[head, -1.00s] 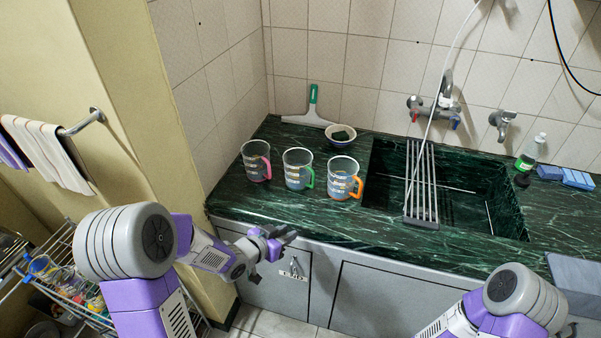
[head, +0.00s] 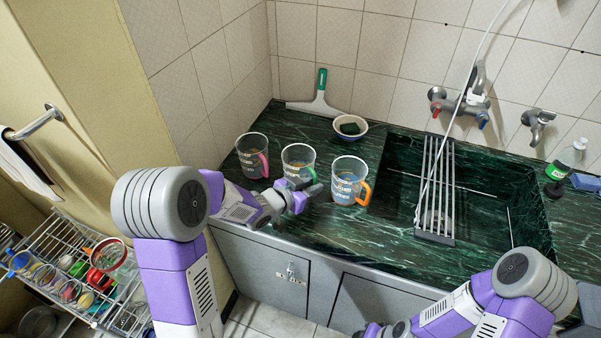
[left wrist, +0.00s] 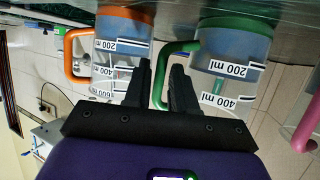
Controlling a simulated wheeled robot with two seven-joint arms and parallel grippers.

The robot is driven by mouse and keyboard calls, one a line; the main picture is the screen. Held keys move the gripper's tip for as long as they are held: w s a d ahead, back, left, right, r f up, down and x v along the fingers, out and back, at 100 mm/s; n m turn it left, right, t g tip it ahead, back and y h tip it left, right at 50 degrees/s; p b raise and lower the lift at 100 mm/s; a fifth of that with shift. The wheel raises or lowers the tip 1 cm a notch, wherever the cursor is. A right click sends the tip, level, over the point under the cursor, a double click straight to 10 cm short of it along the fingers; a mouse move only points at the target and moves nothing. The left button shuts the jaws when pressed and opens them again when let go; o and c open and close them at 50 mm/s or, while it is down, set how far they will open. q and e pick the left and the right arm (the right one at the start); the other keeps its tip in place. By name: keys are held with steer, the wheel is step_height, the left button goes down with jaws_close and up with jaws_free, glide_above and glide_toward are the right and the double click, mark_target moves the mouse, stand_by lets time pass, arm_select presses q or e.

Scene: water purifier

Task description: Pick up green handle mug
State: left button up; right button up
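The green handle mug (head: 297,158) is a clear measuring mug standing upright on the green marble counter, between a pink handle mug (head: 251,154) and an orange handle mug (head: 346,180). My left gripper (head: 312,193) is at its front right, close to the handle, and partly covers it. In the left wrist view, which is upside down, the fingers (left wrist: 162,72) are apart. The green handle (left wrist: 161,82) shows in the gap between them; I cannot tell whether they are around it or short of it.
The counter (head: 330,228) has a sink (head: 490,200) with a metal rack (head: 436,190) across it at the right. A bowl (head: 350,126) and a squeegee (head: 320,95) are behind the mugs. A wire rack of cups (head: 75,270) stands at lower left.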

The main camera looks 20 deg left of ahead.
arm_select(q)
steer(key=shift+x, duration=1.1)
jaws_close()
steer(key=shift+r, duration=0.1)
